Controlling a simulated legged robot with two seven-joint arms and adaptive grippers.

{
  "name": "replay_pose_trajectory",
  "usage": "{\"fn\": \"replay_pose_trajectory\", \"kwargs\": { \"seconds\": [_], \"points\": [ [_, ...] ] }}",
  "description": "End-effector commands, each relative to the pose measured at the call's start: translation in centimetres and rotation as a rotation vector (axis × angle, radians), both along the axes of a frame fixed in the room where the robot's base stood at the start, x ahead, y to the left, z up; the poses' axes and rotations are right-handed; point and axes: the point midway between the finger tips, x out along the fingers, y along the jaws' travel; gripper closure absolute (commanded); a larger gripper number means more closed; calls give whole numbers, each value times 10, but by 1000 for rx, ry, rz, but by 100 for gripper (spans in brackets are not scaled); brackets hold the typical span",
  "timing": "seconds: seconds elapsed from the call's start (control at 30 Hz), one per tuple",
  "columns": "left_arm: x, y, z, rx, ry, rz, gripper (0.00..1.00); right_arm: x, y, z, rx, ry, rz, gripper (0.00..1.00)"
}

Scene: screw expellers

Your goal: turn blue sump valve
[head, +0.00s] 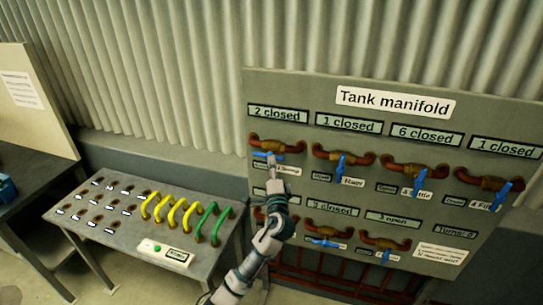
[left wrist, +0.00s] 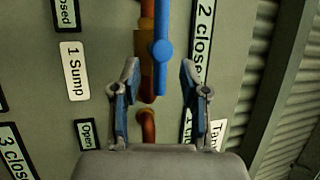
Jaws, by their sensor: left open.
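The blue sump valve handle (head: 270,157) sits on a copper pipe at the top left of the Tank manifold board. In the left wrist view the blue handle (left wrist: 162,52) runs lengthwise over the pipe, beside the label "1 Sump" (left wrist: 73,71). The display above it in the head view reads "2 closed" (head: 278,114). My left gripper (left wrist: 157,85) is open, with its two fingers spread on either side of the line of the handle's near end. Whether a finger touches the handle cannot be told. My arm covers part of the lower left of the board in the head view.
Other blue valves, such as the Raw one (head: 341,163), sit close to the right, with more in a row below. A bench (head: 140,243) with yellow and green hoses stands at the left. A corrugated wall (head: 180,60) is behind.

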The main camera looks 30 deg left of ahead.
Motion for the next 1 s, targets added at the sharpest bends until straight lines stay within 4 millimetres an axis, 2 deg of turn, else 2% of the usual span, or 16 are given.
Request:
{"fn": "replay_pose_trajectory", "kwargs": {
  "seconds": [0.1, 0.23, 0.63, 0.8, 1.0],
  "points": [
    [17, 14, 7, 0, 0, 2, 56, 1, 0, 4, 0, -1, 0, 60],
    [29, 21, 10, 1, 0, 1, 56, 1, 1, 6, 1, -1, -1, 60],
    [35, 22, 12, 2, 0, -2, 56, 1, 3, 6, 4, -1, -1, 60],
    [35, 25, 11, 0, 0, -1, 98, 1, 0, 6, -1, -1, 0, 60],
    [35, 26, 11, 2, 0, -1, 100, 1, -3, 6, -4, -2, 2, 60]
  ]
}}
